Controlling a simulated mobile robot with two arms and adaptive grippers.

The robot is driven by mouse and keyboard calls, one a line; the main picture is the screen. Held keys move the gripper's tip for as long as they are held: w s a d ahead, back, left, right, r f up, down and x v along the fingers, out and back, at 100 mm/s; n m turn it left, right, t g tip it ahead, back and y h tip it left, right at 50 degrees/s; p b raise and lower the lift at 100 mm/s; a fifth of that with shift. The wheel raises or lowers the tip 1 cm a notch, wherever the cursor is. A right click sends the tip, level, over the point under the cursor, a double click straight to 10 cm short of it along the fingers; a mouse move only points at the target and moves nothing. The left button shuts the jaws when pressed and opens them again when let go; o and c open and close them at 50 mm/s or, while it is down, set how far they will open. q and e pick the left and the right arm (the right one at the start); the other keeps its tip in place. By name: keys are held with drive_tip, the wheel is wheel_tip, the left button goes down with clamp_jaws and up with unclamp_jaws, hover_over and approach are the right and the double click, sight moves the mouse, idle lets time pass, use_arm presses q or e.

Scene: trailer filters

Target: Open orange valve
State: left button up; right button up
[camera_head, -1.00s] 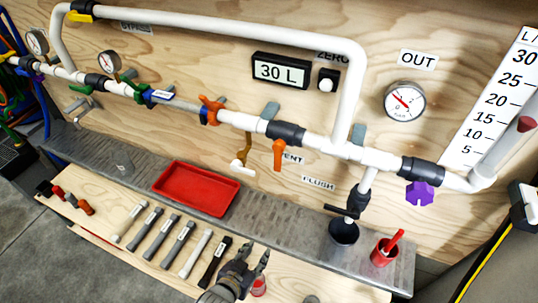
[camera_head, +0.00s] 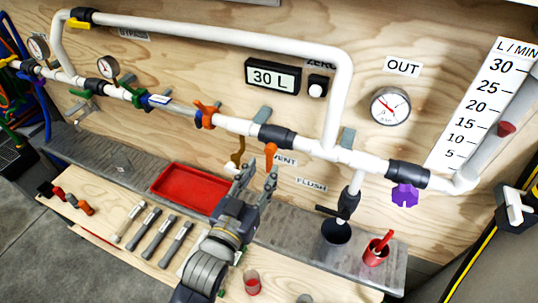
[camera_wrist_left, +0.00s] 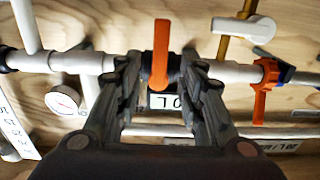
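An orange valve handle (camera_head: 271,152) hangs below the white pipe near the VENT label in the head view. In the left wrist view the orange handle (camera_wrist_left: 161,50) stands between the fingers of my left gripper (camera_wrist_left: 161,68). The fingers are apart, one on each side of the handle, with visible gaps. The left gripper (camera_head: 258,172) reaches up to the handle in the head view. A second orange valve handle (camera_head: 207,113) sits further left on the pipe, and it also shows in the left wrist view (camera_wrist_left: 264,88). My right gripper is not in view.
A red tray (camera_head: 190,188) lies on the metal shelf behind my left arm. A black funnel (camera_head: 336,231) and a red cup (camera_head: 376,251) stand to the right. Grey tools (camera_head: 155,235) lie on the wooden bench. The display (camera_head: 273,76) reads 30 L.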

sight(269, 160)
use_arm(q)
drive_tip(key=p+x, duration=0.1)
drive_tip(key=x, duration=0.4)
drive_tip(key=shift+w+d, duration=0.2)
drive_tip(key=shift+w, duration=0.15)
drive_tip(key=shift+c, duration=0.2)
clamp_jaws()
